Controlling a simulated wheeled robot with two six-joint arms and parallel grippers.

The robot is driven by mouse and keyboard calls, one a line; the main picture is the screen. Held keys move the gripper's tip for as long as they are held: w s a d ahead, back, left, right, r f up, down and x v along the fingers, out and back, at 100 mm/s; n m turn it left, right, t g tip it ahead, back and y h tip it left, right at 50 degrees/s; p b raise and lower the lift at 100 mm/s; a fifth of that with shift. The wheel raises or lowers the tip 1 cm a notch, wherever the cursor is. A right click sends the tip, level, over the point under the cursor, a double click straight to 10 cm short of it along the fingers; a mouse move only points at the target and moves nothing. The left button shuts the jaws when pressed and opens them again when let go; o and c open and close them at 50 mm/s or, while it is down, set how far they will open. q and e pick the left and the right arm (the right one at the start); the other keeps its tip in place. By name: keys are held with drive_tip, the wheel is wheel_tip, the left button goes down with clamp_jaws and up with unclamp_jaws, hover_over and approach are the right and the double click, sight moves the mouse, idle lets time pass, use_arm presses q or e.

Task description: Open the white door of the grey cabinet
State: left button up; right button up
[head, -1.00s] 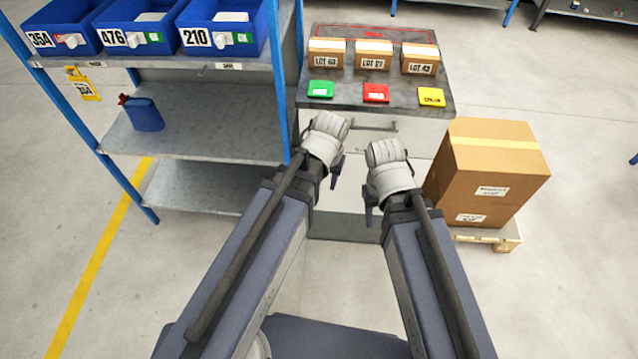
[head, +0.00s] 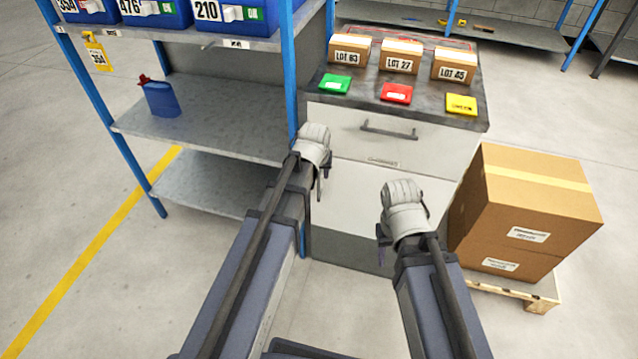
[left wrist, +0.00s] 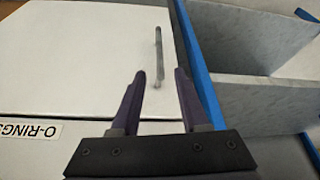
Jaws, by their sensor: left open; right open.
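The grey cabinet (head: 478,130) stands ahead, with a white drawer front above and the white door (head: 350,200) below. The left wrist view shows the white door (left wrist: 75,55) large, with a slim grey bar handle (left wrist: 159,50) upright in the picture. My left gripper (head: 322,180) is open in front of the door's left side and hides part of it. In the left wrist view its fingers (left wrist: 158,80) stand either side of the handle's near end; the gap in depth is unclear. My right gripper (head: 382,235) is open and empty before the lower right of the cabinet. The door looks shut.
A blue-post shelf rack (head: 205,115) stands close on the cabinet's left. Stacked cartons (head: 530,205) on a pallet (head: 535,290) stand at its right. Lot boxes (head: 400,57) and coloured cards sit on the cabinet top. The drawer handle (head: 388,132) is above the door.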

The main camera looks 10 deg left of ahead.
sight(319, 179)
use_arm(q)
drive_tip(key=b+x, duration=0.6)
drive_tip(key=x, duration=0.1)
drive_tip(key=shift+f, duration=0.2)
clamp_jaws()
idle(1.3)
